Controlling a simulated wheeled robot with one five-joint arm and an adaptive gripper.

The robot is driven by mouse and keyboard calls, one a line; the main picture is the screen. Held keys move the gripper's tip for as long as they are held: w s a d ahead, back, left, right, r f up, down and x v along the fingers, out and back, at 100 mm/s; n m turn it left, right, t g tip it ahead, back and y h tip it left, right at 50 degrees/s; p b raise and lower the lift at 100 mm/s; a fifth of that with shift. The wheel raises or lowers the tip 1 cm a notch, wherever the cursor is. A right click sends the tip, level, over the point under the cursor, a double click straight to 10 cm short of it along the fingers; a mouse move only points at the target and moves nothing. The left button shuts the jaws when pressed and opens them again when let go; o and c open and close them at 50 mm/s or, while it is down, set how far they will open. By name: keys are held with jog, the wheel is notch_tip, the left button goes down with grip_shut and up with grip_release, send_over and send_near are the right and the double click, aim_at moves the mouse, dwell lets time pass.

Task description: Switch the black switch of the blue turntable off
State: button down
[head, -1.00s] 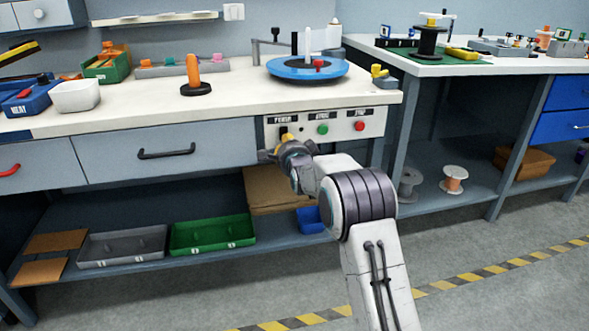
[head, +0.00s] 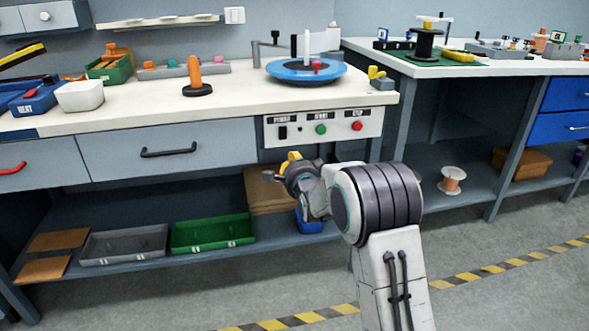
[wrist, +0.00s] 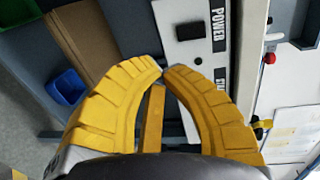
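The blue turntable (head: 283,73) sits on the white workbench, with a white post and a red piece on it. Below it, the white control panel (head: 343,126) on the bench front carries the black switch (head: 283,132) under the POWER label, beside a green and a red button. The black switch also shows in the wrist view (wrist: 190,31); I cannot tell its on or off position. My gripper (head: 283,166) is below the panel, apart from the switch. In the wrist view its yellow fingers (wrist: 163,71) meet at the tips, with nothing held.
A wide drawer (head: 180,150) is left of the panel. The lower shelf holds a green tray (head: 213,232), a grey tray (head: 123,244) and a blue bin (head: 309,222) behind my arm. An orange-handled post (head: 195,75) stands on the bench. The floor in front is clear.

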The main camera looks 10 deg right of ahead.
jog(key=shift+s+f, duration=0.15)
jog(key=shift+s, duration=0.65)
jog(key=shift+s+f, duration=0.1)
jog(key=shift+s, duration=0.7)
jog(key=shift+r, duration=0.1)
jog(key=s+r+n+g+p, duration=0.5)
jog(key=s+r+n+p, duration=0.3)
jog(key=s+r+p, duration=0.85)
jog(key=s+r+n+g+p, duration=0.2)
jog(key=s+r+n+p, duration=0.1)
jog(key=s+r+p, duration=0.2)
jog(key=s+r+n+g+p, duration=0.3)
jog(key=s+r+p, duration=0.3)
jog(key=s, duration=0.8)
jog(key=s+r+n+g+p, duration=0.3)
jog(key=s+r+n+p, duration=0.1)
jog(key=s+p, duration=0.5)
jog(key=shift+p+v, duration=0.4)
jog(key=shift+v, duration=0.4)
